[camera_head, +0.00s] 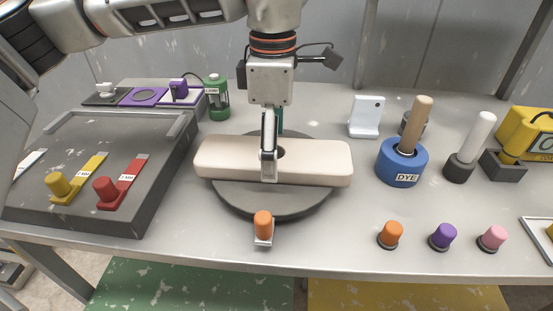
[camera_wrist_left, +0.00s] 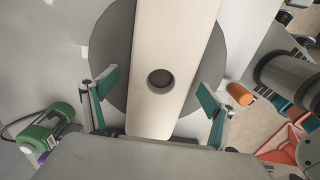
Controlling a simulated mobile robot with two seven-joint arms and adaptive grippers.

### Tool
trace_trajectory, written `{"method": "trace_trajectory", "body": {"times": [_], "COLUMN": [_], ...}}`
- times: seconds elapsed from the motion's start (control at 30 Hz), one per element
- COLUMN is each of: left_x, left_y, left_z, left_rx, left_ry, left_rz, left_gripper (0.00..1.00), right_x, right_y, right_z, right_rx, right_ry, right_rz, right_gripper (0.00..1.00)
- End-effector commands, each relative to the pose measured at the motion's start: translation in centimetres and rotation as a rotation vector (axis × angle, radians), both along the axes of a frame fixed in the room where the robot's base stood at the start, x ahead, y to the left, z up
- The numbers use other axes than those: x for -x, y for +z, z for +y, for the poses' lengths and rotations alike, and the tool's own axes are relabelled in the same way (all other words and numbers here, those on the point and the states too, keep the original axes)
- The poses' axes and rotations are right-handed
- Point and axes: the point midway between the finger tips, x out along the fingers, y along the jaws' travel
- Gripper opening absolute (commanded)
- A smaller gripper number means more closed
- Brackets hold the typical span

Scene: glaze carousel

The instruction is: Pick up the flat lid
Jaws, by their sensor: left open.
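A long pale beige slab (camera_head: 215,160) with rounded ends and a round hole lies across a dark round turntable (camera_head: 290,205). It is the flat, lid-like piece under my gripper; nothing labels it as the lid. My left gripper (camera_head: 269,165) points down over its middle, beside the hole. In the left wrist view, the open green-padded fingers (camera_wrist_left: 157,84) stand on either side of the slab (camera_wrist_left: 175,35), with visible gaps, and the hole lies between them. Whether the fingertips reach below its top is unclear.
An orange knob (camera_head: 263,224) stands close in front of the turntable. A dark sloped panel (camera_head: 120,145) with yellow and red levers is left. A green bottle (camera_head: 217,98) stands behind, and a blue DYE holder (camera_head: 402,165) right. More knobs line the front edge.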

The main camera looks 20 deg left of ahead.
Motion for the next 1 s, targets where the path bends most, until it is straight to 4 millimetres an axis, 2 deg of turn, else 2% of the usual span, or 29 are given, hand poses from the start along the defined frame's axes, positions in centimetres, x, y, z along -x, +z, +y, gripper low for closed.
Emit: {"method": "trace_trajectory", "body": {"times": [0.23, 0.4, 0.5, 0.77, 0.87, 1.0], "left_x": [0.0, 0.0, 0.0, 0.0, 0.0, 0.0], "left_y": [0.0, 0.0, 0.1, 0.2, 1.0, 3.6], "left_z": [0.0, 0.0, -0.1, -0.1, -0.1, -0.1], "left_rx": [0.001, 0.001, 0.002, 0.001, 0.002, 0.001], "left_ry": [0.0, 0.0, 0.0, 0.0, 0.0, 0.001], "left_rz": [-0.007, -0.005, -0.007, -0.006, -0.009, -0.016], "left_gripper": [0.85, 0.41, 0.2, 0.2, 0.2, 0.2], "right_x": [-0.9, -1.0, -1.0, -0.9, -0.8, -0.8], "right_y": [0.9, 0.8, 0.7, 0.7, 1.0, 1.4], "right_z": [0.1, 0.1, 0.1, 0.1, 0.1, 0.0], "right_rx": [-0.004, -0.003, -0.003, -0.003, -0.001, 0.003], "right_ry": [0.002, 0.003, 0.004, 0.004, 0.005, 0.004], "right_rz": [-0.025, -0.025, -0.023, -0.022, -0.025, -0.028], "right_gripper": [0.4, 0.4, 0.4, 0.4, 0.4, 0.4]}}
